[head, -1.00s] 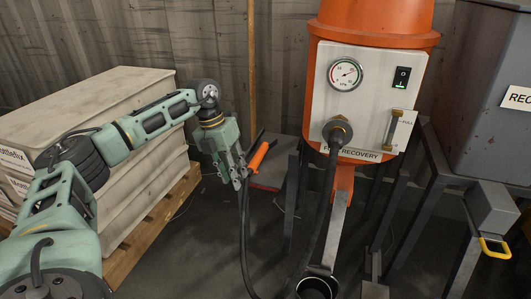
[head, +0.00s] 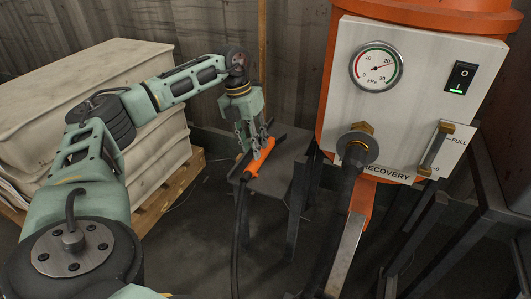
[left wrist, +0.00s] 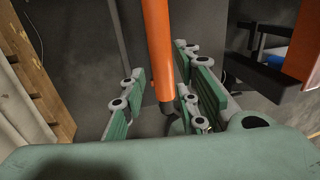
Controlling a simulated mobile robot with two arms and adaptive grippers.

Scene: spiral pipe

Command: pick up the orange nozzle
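The orange nozzle (head: 262,156) lies slanted on a small dark stand (head: 283,178), with a black hose (head: 239,215) hanging from its near end. My left gripper (head: 256,146) is right above the nozzle and points down at it. In the left wrist view the nozzle (left wrist: 158,50) runs between the green fingers of my left gripper (left wrist: 162,92). The fingers are apart, one on each side of it, with narrow gaps. I see no clear grip. My right gripper is not in view.
An orange recovery tank (head: 332,95) with a gauge panel (head: 415,70) stands close on the right, and a thick hose drops from it. Pale stacked slabs (head: 110,80) on a wooden pallet (head: 172,188) stand to the left. A corrugated wall is behind.

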